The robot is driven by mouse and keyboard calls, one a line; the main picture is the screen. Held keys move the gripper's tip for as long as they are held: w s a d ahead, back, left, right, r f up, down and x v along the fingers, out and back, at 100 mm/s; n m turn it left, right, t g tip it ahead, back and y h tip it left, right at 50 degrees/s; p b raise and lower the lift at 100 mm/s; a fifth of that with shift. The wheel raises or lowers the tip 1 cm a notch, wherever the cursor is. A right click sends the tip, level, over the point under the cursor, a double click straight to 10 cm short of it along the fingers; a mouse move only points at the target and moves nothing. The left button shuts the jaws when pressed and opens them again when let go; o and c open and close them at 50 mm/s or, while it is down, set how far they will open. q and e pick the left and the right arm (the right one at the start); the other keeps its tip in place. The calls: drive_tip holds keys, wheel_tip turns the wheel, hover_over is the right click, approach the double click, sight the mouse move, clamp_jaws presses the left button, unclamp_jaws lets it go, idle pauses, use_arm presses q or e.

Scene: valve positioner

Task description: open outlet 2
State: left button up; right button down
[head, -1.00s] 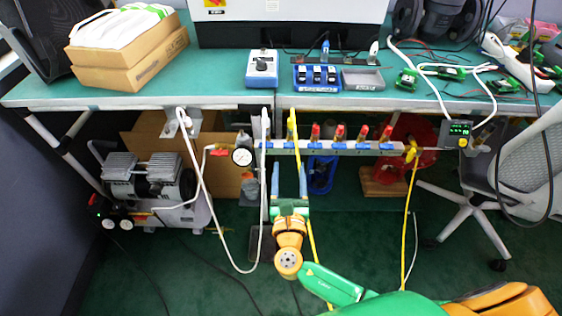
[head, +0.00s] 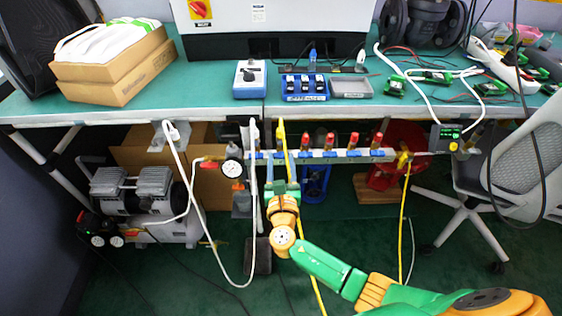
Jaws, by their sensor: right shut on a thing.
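The manifold bar (head: 340,154) hangs below the front edge of the bench, with a row of small blue valve handles along it. A white hose (head: 254,135) rises at its left end, and a yellow hose (head: 281,134) rises at the second outlet from the left. Several outlets further right carry red caps (head: 330,139). My right gripper (head: 279,157) reaches up to the bar below the yellow hose. It is shut on the blue handle there, which its fingers mostly hide. I cannot tell the handle's angle. My left gripper is out of view.
A pressure gauge (head: 231,168) and a compressor (head: 140,190) are left of the bar. A white hose loop (head: 205,232) hangs left of my right arm. A yellow hose (head: 402,215) hangs at the right, near an office chair (head: 510,165). The floor between is mostly clear.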

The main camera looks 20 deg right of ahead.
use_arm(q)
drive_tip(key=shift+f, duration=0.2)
use_arm(e)
drive_tip(key=shift+f, duration=0.1)
drive_tip(key=m+b, duration=0.2)
drive_tip(key=m, duration=0.3)
drive_tip(key=shift+f+b, duration=0.15)
drive_tip(key=shift+b, duration=0.15)
drive_tip(key=m+b, duration=0.2)
drive_tip(key=m, duration=0.3)
drive_tip(key=shift+m+b, duration=0.3)
drive_tip(key=shift+b, duration=0.1)
drive_tip(key=shift+f+m+b, duration=0.1)
drive_tip(key=shift+m+b, duration=0.35)
drive_tip(key=shift+m, duration=0.45)
drive_tip(key=shift+m+b, duration=0.45)
drive_tip(key=shift+m, duration=0.45)
drive_tip(key=m+b, duration=0.1)
drive_tip(key=m, duration=0.1)
drive_tip(key=shift+m, duration=0.3)
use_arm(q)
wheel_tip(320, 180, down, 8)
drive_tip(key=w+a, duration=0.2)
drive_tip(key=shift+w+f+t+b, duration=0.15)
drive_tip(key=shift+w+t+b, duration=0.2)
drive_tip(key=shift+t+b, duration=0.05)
use_arm(e)
drive_tip(key=shift+m, duration=0.5)
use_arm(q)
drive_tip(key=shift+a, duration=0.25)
